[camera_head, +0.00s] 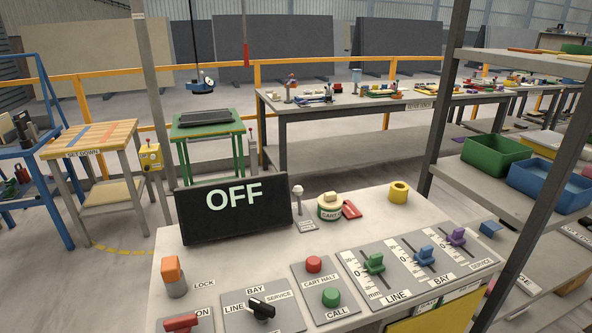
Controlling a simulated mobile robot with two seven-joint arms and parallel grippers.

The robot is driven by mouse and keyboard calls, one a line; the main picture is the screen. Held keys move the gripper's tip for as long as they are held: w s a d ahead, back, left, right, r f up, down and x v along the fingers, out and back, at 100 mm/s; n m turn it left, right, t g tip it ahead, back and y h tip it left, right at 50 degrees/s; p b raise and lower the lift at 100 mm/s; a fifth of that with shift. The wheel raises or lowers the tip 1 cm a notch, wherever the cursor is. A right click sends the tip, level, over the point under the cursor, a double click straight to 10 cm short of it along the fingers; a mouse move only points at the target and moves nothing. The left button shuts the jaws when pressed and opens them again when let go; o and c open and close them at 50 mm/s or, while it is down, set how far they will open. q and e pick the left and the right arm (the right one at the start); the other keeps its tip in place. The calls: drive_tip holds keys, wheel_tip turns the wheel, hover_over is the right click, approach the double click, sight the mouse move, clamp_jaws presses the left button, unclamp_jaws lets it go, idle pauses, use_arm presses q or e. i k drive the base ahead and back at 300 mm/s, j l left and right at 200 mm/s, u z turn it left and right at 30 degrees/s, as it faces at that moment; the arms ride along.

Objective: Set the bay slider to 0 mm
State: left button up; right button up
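The bay slider has a blue knob (425,255) and is the middle one of three on a grey slider panel (408,277). The label BAY is below it. The printed scale beside it is too small to read its exact setting. A green slider knob (374,263) over the label LINE is to its left. A purple slider knob (457,236) over the label SERVICE is to its right. Neither of my grippers is in view.
A black display (234,209) reads OFF. A black selector knob (262,307), a red button (314,264), a green button (331,297), a red switch (181,323) and an orange lock (173,271) share the desk. A shelf post (530,235) stands right of the sliders.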

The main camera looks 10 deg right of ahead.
sight(424, 258)
drive_tip(key=z, duration=1.35)
